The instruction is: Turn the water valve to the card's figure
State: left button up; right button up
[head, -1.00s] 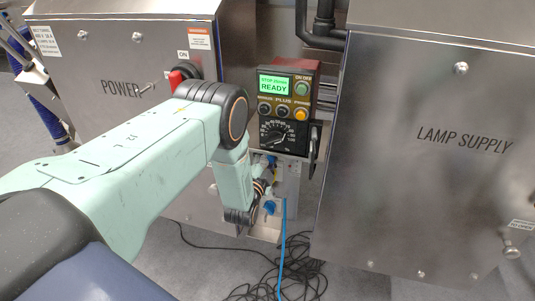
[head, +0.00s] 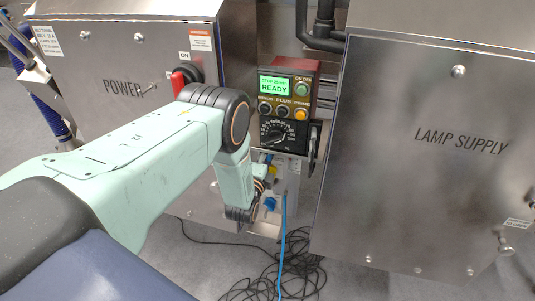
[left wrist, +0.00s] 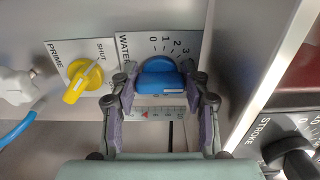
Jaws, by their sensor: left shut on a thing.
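The blue water valve knob (left wrist: 161,76) sits on a plate marked WATER, with figures 0, 1, 2 and 3 (left wrist: 178,44) printed around it. My left gripper (left wrist: 163,90) is shut on the blue knob, with one finger at each side. Which figure the knob points to cannot be told. In the head view my left gripper (head: 272,184) is small and partly hidden by my wrist at the lower panel below the control box. No card can be made out. My right gripper is not in view.
A yellow PRIME/SHUT valve (left wrist: 83,80) is left of the blue knob. A graduated strip (left wrist: 155,112) with a red mark lies below. The control box (head: 285,105) reads READY. Steel cabinets POWER (head: 130,60) and LAMP SUPPLY (head: 430,150) flank the gap; loose cables (head: 275,265) lie below.

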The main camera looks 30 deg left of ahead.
pick_arm(q)
jog(key=shift+f, duration=0.1)
jog(key=o, duration=1.1)
jog(key=shift+o, duration=0.3)
jog(key=shift+w+r, duration=0.1)
jog(key=shift+r, duration=0.1)
